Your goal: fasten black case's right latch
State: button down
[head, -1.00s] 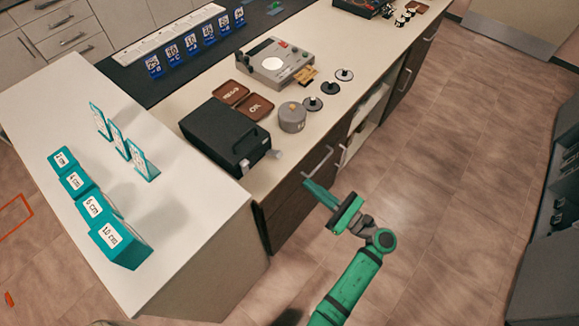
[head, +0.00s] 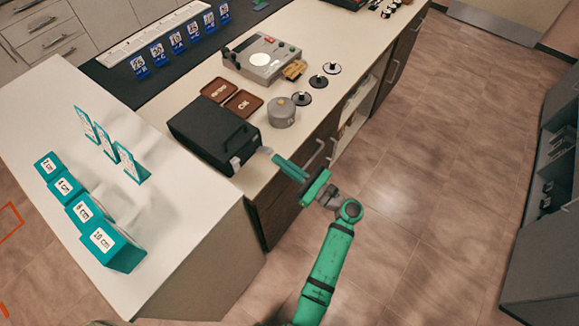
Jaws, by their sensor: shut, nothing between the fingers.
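The black case (head: 208,128) sits closed on the counter near its front edge, its front facing my arm. A pale latch (head: 236,163) shows at the near, left end of that front. The right latch (head: 265,151), a small pale tab, juts out from the front toward my gripper. My green gripper (head: 277,160) is shut and empty, its fingertips just to the right of the right latch. I cannot tell whether they touch it.
A grey round weight (head: 282,112) stands just right of the case. Brown trays (head: 243,103) and a grey scale (head: 265,59) are behind it. Black discs (head: 301,98) line the counter edge. Teal blocks (head: 112,247) stand on the white table at left.

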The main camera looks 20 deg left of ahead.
jog(key=shift+a, duration=0.25)
jog(key=shift+d, duration=0.1)
jog(key=shift+s+r, duration=0.1)
jog(key=shift+r, duration=0.05)
jog(key=shift+r, duration=0.1)
